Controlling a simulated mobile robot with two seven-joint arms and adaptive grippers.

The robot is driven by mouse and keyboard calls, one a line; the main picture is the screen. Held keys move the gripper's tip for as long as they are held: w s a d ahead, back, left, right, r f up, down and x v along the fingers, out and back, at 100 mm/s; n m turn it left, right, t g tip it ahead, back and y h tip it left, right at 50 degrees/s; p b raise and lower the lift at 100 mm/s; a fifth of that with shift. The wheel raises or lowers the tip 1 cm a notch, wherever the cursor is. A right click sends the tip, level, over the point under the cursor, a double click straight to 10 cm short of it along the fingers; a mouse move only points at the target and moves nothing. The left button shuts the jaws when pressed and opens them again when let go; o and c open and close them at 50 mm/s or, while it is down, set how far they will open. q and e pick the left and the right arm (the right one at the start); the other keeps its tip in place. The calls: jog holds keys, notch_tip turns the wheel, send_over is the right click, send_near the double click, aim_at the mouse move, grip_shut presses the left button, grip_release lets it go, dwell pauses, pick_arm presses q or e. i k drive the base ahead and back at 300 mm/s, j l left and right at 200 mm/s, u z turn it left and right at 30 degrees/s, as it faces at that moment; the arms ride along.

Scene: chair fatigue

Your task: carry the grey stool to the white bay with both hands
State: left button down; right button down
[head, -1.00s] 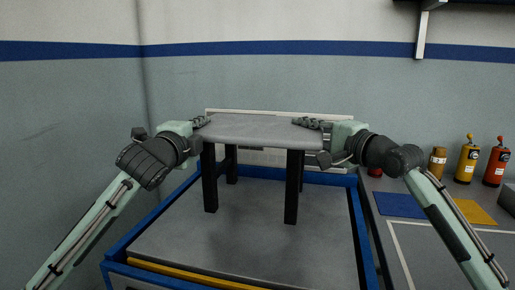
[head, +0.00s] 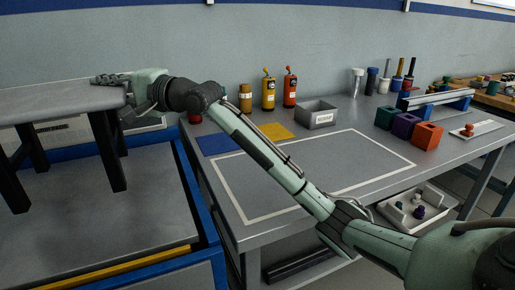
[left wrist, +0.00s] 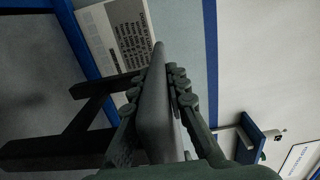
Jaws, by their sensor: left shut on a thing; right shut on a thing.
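The grey stool (head: 62,99) has a flat grey seat and dark legs. It stands upright at the left edge of the head view, over the blue-framed platform; I cannot tell whether its feet touch. My right gripper (head: 110,80) is shut on the seat's right edge. My left gripper (left wrist: 157,92) is outside the head view; in the left wrist view its fingers are on both sides of the seat edge (left wrist: 153,115). The white bay (head: 365,160) is a white-outlined area on the grey bench to the right, partly behind my right arm, with no stool in it.
The platform has a blue rim (head: 196,190). Blue (head: 220,144) and yellow (head: 277,131) mats, a grey bin (head: 316,115) and several bottles line the bay's far side. Purple (head: 405,125) and orange (head: 428,134) boxes stand right of it. The bay's surface looks clear.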

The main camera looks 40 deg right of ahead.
aim_at(314, 163)
jog(key=k+l+z, duration=0.15)
jog(key=l+z, duration=0.4)
jog(key=l, duration=0.3)
jog(key=k+l+z, duration=0.1)
jog(key=l+z, duration=0.2)
jog(key=l, duration=0.15)
